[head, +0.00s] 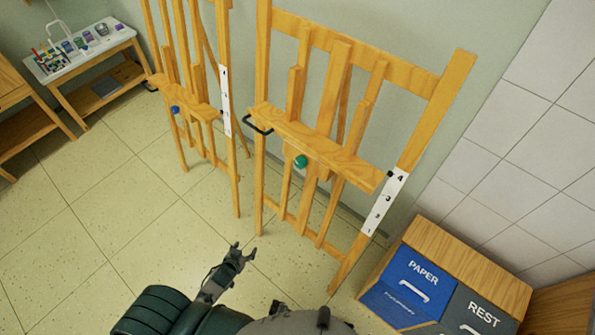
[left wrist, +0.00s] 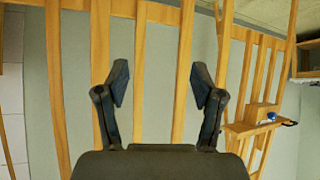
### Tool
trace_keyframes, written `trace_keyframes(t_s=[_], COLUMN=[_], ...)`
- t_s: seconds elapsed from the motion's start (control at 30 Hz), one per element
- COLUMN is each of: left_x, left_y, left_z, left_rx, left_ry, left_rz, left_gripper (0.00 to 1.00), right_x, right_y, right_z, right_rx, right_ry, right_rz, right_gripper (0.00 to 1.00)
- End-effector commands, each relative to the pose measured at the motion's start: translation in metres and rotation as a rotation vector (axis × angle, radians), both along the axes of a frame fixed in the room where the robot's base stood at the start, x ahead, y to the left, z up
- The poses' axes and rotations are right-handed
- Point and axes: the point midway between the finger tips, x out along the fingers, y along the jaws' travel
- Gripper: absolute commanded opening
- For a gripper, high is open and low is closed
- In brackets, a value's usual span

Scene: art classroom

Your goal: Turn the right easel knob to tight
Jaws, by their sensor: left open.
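The right easel (head: 330,150) is a wooden frame standing by the wall. Its green round knob (head: 301,161) sits just below the shelf. A white numbered strip (head: 384,202) runs down its right leg, and a black handle (head: 257,125) sticks out at the shelf's left end. My left gripper (head: 240,252) is in front of and below this easel, apart from the knob. In the left wrist view my left gripper (left wrist: 159,82) is open and empty, with wooden slats (left wrist: 184,70) beyond it. The green knob does not show there. My right gripper is out of view.
The left easel (head: 198,100) with a blue knob (head: 175,109) stands to the left; its blue knob also shows in the left wrist view (left wrist: 271,116). A PAPER and REST bin cabinet (head: 468,262) is at lower right. Tiled floor (head: 130,200) is open at left.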

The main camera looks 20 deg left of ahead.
Motion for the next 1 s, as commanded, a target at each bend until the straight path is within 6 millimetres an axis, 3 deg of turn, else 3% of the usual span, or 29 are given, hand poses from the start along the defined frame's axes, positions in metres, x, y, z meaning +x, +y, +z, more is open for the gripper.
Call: trace_keyframes(t_s=[0.03, 0.1, 0.17, 0.2, 0.3, 0.4, 0.5, 0.67, 1.0], left_x=[0.025, 0.051, 0.064, 0.069, 0.068, 0.058, 0.05, 0.051, 0.107], left_y=[-0.002, -0.011, -0.023, -0.033, -0.059, -0.081, -0.093, -0.1, -0.116], left_z=[0.034, 0.094, 0.146, 0.179, 0.252, 0.304, 0.333, 0.348, 0.349], left_rx=[-0.018, -0.056, -0.094, -0.122, -0.186, -0.241, -0.275, -0.291, -0.289], left_ry=[-0.1, -0.233, -0.338, -0.402, -0.535, -0.622, -0.67, -0.694, -0.697], left_rz=[-0.013, -0.035, -0.062, -0.084, -0.142, -0.192, -0.223, -0.237, -0.236], left_gripper=[0.68, 0.68, 0.68, 0.68, 0.68, 0.68, 0.68, 0.68, 0.68], right_x=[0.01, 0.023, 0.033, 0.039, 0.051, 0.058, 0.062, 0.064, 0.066], right_y=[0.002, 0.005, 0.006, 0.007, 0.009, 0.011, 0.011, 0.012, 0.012], right_z=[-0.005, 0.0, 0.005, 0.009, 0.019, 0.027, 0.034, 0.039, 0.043], right_rx=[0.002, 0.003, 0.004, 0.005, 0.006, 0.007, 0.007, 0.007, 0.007], right_ry=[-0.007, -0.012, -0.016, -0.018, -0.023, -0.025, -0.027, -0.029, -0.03], right_rz=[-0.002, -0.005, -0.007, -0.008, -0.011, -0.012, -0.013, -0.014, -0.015], right_gripper=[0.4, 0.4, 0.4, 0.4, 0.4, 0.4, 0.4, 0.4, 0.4])
